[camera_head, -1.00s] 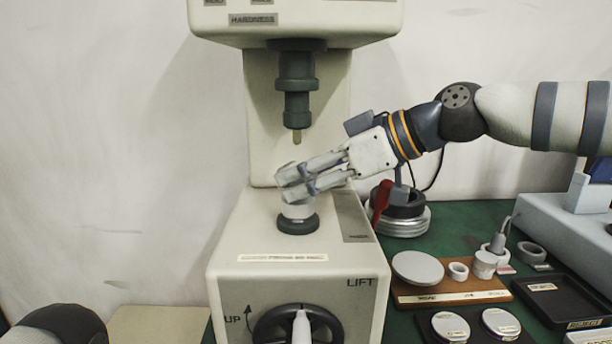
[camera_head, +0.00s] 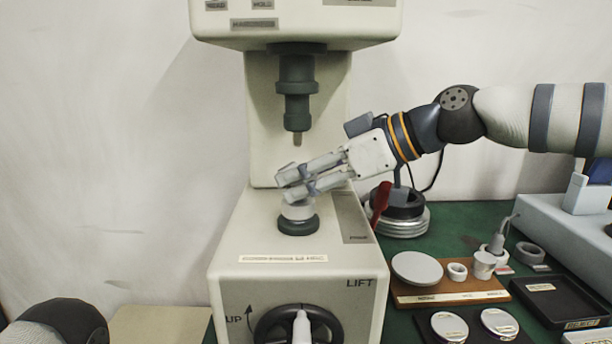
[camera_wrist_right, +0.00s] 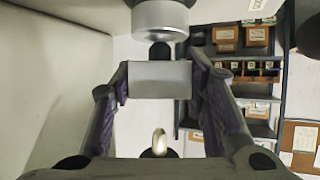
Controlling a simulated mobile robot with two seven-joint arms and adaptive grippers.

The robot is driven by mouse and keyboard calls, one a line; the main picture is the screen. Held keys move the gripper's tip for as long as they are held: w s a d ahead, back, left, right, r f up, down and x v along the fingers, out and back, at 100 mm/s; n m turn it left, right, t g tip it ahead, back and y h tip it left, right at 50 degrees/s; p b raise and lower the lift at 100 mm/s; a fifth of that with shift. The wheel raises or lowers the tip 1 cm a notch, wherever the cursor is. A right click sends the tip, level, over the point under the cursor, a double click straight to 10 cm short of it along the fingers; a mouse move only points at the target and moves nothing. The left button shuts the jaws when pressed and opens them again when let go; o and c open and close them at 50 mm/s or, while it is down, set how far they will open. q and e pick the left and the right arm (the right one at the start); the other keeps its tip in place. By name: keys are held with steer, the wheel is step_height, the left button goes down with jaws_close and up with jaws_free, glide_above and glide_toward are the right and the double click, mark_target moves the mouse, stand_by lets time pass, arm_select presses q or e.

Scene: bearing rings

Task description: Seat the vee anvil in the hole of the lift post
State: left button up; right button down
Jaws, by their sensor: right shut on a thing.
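My right gripper (camera_head: 294,184) reaches in from the right over the tester's base and is shut on the vee anvil. The anvil is a grey block (camera_wrist_right: 160,80) between the two fingers in the right wrist view; the fingers mostly hide it in the head view. A dark stem shows between the block and the silver top of the lift post (camera_wrist_right: 160,18). In the head view the lift post (camera_head: 298,211) is a pale cylinder on a dark ring, right below the fingers. I cannot tell whether the stem is in the hole. My left gripper is out of view.
The tester's dark indenter (camera_head: 297,100) hangs above the gripper. A lift handwheel (camera_head: 305,325) is on the front. To the right are a red-handled thing (camera_head: 381,200), a wooden board (camera_head: 450,295) with small parts and a black tray (camera_head: 560,300).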

steer(key=shift+f, duration=0.45)
stand_by(0.4)
steer(key=shift+r, duration=0.5)
steer(key=shift+f, duration=0.65)
stand_by(1.1)
steer(key=shift+r, duration=0.1)
steer(key=shift+r+p, duration=0.3)
steer(key=shift+r, duration=0.2)
steer(key=c, duration=0.8)
jaws_free()
steer(key=shift+c, duration=0.2)
